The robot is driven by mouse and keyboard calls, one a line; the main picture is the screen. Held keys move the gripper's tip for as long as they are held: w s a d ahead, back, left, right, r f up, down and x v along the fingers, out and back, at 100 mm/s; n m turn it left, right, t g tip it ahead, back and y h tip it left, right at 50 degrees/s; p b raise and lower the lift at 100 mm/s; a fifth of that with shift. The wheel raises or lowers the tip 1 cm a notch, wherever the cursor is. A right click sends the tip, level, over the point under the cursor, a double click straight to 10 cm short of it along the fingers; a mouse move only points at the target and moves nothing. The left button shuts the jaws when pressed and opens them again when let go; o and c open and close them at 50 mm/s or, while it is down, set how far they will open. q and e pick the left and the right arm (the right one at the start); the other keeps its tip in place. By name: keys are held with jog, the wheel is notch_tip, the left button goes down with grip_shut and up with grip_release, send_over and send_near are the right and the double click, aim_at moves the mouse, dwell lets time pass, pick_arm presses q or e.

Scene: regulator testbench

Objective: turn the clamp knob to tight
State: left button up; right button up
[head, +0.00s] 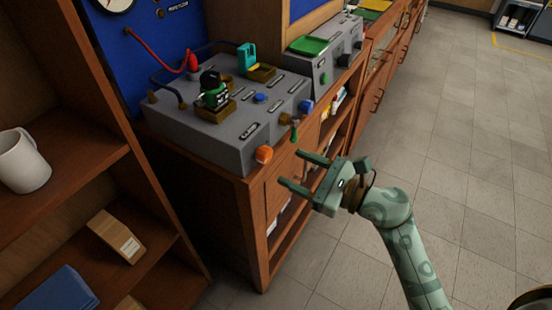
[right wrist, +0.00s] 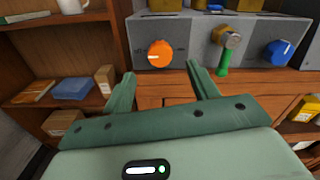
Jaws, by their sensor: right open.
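An orange knob (head: 264,154), which I take to be the clamp knob, sits low on the front face of the grey testbench box (head: 205,148). A label above it is too small to read surely. In the right wrist view the orange knob (right wrist: 159,54) shows a white pointer mark toward the left. My right gripper (head: 291,168) is open and empty in front of the box, its fingers toward the knob. In the right wrist view the knob shows between and beyond the fingertips (right wrist: 161,70), not touched. My left gripper is not in view.
Right of the orange knob are a green-handled lever (right wrist: 223,62) and a blue knob (right wrist: 278,52). A green clamped part (head: 213,92) and a red hose (head: 152,52) are on the box. A shelf with a white mug (head: 22,163) stands left. The floor at right is clear.

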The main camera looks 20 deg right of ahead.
aim_at(269, 157)
jog(key=x, duration=0.5)
jog(key=shift+w+a, duration=0.2)
jog(key=shift+w, duration=0.1)
jog(key=c, duration=1)
